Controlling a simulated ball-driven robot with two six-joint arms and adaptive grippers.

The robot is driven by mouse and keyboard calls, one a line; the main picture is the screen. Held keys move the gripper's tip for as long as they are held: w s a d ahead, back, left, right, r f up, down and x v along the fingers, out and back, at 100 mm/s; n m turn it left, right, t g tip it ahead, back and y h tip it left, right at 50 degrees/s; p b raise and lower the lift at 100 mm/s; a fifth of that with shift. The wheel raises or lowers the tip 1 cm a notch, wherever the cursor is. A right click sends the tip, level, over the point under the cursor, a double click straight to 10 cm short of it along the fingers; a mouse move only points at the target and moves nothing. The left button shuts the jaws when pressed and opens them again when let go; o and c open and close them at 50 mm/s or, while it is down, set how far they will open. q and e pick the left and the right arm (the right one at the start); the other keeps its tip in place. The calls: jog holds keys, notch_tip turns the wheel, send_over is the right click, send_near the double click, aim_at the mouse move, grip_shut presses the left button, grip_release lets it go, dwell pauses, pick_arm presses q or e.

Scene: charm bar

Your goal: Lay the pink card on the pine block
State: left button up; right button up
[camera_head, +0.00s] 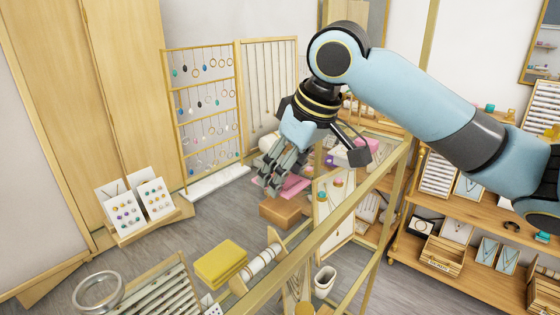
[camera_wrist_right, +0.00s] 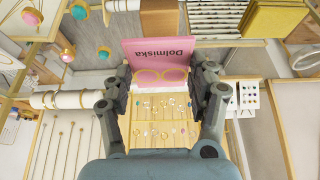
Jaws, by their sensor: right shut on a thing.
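I cannot tell whether card and block touch. My left gripper is not in view.
A yellow box (camera_head: 221,262) and a roll holder with bracelets (camera_head: 262,262) stand in front. A gold-framed stand (camera_head: 335,235) is close on the right. An earring rack (camera_head: 206,100) stands behind on the left.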

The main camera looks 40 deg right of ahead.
aim_at(288, 184)
jog(key=shift+w+a, duration=0.15)
jog(key=shift+f, duration=0.25)
jog(key=shift+f+b, duration=0.9)
jog(key=shift+f, duration=1.05)
pick_arm(q)
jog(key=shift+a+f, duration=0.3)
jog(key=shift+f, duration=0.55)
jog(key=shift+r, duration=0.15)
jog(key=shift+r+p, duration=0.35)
jog(key=shift+p, duration=0.2)
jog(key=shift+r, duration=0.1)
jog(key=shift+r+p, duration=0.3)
jog(key=shift+p, duration=0.1)
pick_arm(e)
jog(key=shift+r, duration=0.1)
